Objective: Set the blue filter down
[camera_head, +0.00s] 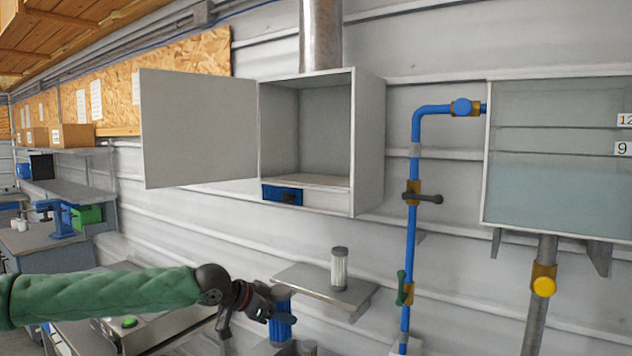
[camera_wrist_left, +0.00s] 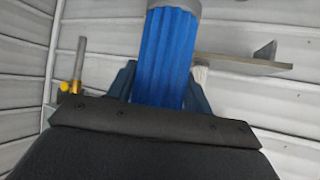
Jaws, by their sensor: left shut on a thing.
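The blue filter (camera_head: 281,322) is a ribbed blue cylinder with a grey end. My left gripper (camera_head: 268,308) is shut on it and holds it about upright, in front of and to the left of the small wall shelf. In the left wrist view the blue filter (camera_wrist_left: 166,58) stands between the two fingers of the left gripper (camera_wrist_left: 165,88). A white filter (camera_head: 339,268) with grey caps stands upright on the grey wall shelf (camera_head: 308,287). My right gripper is not in view.
An open wall cabinet (camera_head: 355,140) with its door (camera_head: 200,128) swung left hangs above the shelf. A blue pipe (camera_head: 410,240) with valves runs down the wall to the right. A machine with a green button (camera_head: 129,322) lies under my left arm. The shelf's left part is bare.

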